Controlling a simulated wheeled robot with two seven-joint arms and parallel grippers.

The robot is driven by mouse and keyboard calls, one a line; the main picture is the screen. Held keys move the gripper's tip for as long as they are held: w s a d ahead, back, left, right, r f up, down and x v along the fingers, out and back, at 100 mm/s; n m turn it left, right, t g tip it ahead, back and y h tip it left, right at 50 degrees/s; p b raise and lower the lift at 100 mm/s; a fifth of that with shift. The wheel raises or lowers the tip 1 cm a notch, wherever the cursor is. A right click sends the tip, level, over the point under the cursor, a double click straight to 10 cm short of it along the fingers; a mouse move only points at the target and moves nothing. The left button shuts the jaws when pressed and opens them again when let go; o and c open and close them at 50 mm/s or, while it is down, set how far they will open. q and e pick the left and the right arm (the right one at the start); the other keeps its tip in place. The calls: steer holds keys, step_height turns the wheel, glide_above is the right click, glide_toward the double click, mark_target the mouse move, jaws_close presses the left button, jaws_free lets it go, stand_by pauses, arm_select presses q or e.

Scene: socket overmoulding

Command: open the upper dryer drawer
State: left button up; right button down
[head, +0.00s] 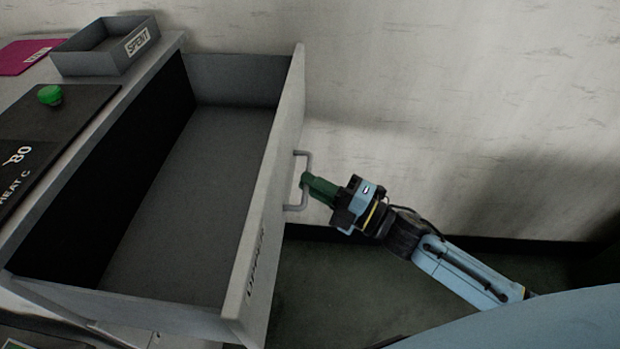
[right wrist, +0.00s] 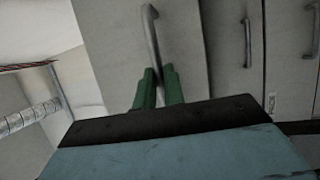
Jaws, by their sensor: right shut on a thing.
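The upper dryer drawer (head: 185,190) is pulled well out of the cabinet in the head view, and its grey inside is empty. Its front panel (head: 265,200) carries the label "UPPER" and a grey bar handle (head: 307,155). My right gripper (head: 306,181) is shut on that handle, with its green fingers around the bar. In the right wrist view, the green fingers (right wrist: 158,84) close on the handle (right wrist: 149,25) from both sides. My left gripper does not show in either view.
On the cabinet top stand a grey tray marked "SPENT" (head: 88,65), a magenta sheet (head: 22,58) and a dark panel with a green button (head: 50,95). A pale wall (head: 450,90) runs behind. More handled fronts (right wrist: 235,50) show in the right wrist view.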

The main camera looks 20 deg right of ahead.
steer(key=shift+s+d, duration=0.1)
steer(key=shift+d, duration=0.2)
steer(key=c, duration=1.5)
jaws_free()
steer(key=shift+s+d, duration=0.1)
